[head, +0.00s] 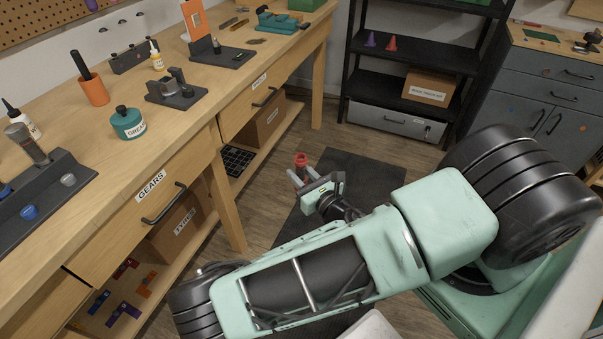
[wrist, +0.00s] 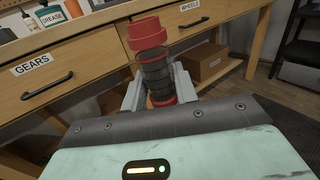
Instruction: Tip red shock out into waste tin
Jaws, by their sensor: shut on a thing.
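The red shock (wrist: 152,60) has a red cap, a dark coil body and a red lower end. My gripper (wrist: 158,85) is shut on it, with the grey fingers on either side of its lower part. It points up and away from the palm in the wrist view, leaning slightly left. In the head view the red top of the shock (head: 300,159) shows at the tips of my gripper (head: 303,173), in front of the bench and over the floor. I cannot make out a waste tin in either view.
The wooden bench (head: 182,135) runs along the left, with drawers marked gears and wheels and a low shelf. A green grease pot (head: 127,124) and an orange cup (head: 95,91) stand on it. A dark mat (head: 367,180) lies on the floor. Black shelving (head: 418,60) stands behind.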

